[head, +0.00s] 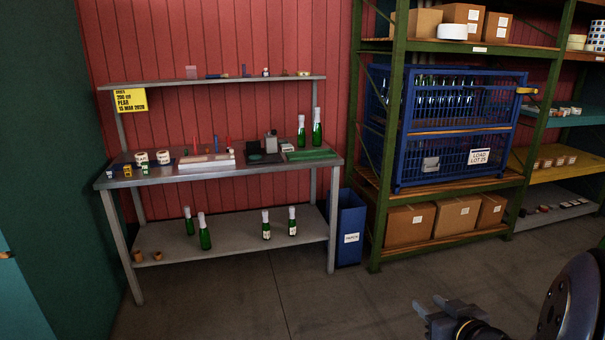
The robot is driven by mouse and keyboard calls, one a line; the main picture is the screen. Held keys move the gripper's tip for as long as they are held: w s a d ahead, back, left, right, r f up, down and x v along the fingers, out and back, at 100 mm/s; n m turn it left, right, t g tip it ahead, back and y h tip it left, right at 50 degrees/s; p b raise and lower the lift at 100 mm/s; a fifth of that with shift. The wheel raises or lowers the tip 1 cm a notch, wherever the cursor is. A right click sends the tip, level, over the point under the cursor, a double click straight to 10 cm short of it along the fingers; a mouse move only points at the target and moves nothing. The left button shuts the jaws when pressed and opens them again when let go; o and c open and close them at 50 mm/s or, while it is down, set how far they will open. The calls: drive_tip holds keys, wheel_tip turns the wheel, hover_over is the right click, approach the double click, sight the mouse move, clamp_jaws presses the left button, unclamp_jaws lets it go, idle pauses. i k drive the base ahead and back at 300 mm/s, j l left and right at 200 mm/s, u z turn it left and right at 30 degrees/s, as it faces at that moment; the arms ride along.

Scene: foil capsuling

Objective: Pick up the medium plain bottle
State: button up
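Green bottles with pale foil tops stand in the head view. Two are on the worktop's right end: a shorter one (301,137) and a taller one (317,132). On the lower shelf, two bottles without visible labels stand left of centre, one behind (189,226) and one in front (205,238). Two more, seemingly with small labels, stand right of centre (266,230) (292,226). I cannot tell for sure which is the medium plain bottle. My gripper (430,306) is at the bottom right, far from all the bottles. Its fingers look apart, with nothing between them.
The metal workbench (130,180) holds tubs, a white tray, a dark device and a green mat. A blue bin (350,228) stands beside it. The green rack (385,170) holds a blue crate (410,165) of bottles and cardboard boxes (456,217). The floor in front is clear.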

sight(316, 141)
drive_tip(key=i, duration=3.35)
drive_tip(key=i+u, duration=0.15)
drive_tip(key=i, duration=0.3)
drive_tip(key=i+l+u, duration=0.15)
drive_tip(key=i, duration=0.25)
drive_tip(key=i+l+u, duration=0.15)
drive_tip(key=i, duration=0.3)
